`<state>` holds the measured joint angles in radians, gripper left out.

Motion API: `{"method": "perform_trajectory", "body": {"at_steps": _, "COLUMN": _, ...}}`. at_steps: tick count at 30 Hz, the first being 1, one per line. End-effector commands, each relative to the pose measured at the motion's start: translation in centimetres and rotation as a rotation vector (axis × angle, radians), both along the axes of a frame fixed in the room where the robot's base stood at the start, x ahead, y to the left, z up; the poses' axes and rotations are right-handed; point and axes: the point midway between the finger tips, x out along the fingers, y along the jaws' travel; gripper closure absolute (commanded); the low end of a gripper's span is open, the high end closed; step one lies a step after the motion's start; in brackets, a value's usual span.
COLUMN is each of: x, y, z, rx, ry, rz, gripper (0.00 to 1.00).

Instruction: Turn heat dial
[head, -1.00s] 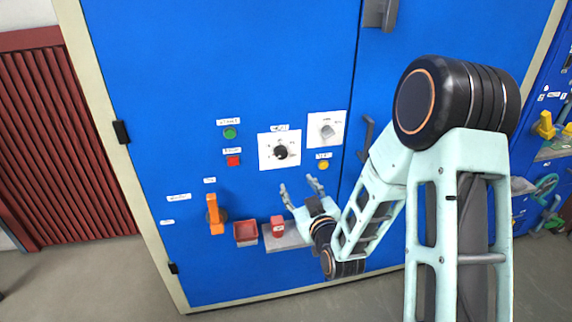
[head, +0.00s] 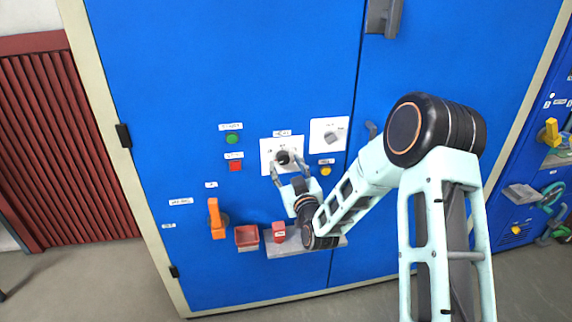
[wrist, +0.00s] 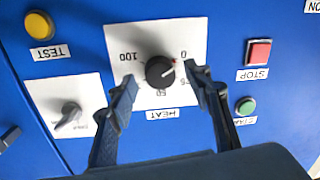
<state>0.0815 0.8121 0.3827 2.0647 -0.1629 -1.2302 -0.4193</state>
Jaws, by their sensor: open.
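The heat dial (wrist: 160,71) is a round black knob with a red pointer mark, on a white plate (wrist: 188,36) marked 0, 50 and 100 and labelled HEAT. The wrist view shows it upside down, the pointer near the 0 side. In the head view the dial (head: 283,157) sits on the blue cabinet door. My gripper (wrist: 160,80) is open, one finger on either side of the dial; I see no clear contact. In the head view my gripper (head: 290,168) is just below and in front of the dial.
A grey selector knob (wrist: 68,113), yellow TEST button (wrist: 39,25), red STOP button (wrist: 258,52) and green button (wrist: 245,106) surround the dial. An orange lever (head: 216,219), red tray (head: 247,237) and small red box (head: 279,231) are below.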

Motion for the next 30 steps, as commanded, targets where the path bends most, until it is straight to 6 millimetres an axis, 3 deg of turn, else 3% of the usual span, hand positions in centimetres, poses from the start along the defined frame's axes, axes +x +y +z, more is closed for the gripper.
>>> {"method": "perform_trajectory", "body": {"at_steps": 12, "x": 0.68, "y": 0.26, "z": -0.04, "rx": 0.0, "ry": 0.001, "rz": 0.0, "gripper": 0.54}}
{"method": "perform_trajectory", "body": {"at_steps": 23, "x": 0.67, "y": 0.25, "z": -0.02, "rx": 0.001, "ry": 0.001, "rz": 0.0, "gripper": 0.94}}
{"method": "perform_trajectory", "body": {"at_steps": 30, "x": 0.67, "y": 0.24, "z": -0.13, "rx": 0.015, "ry": 0.005, "rz": 0.0, "gripper": 0.96}}
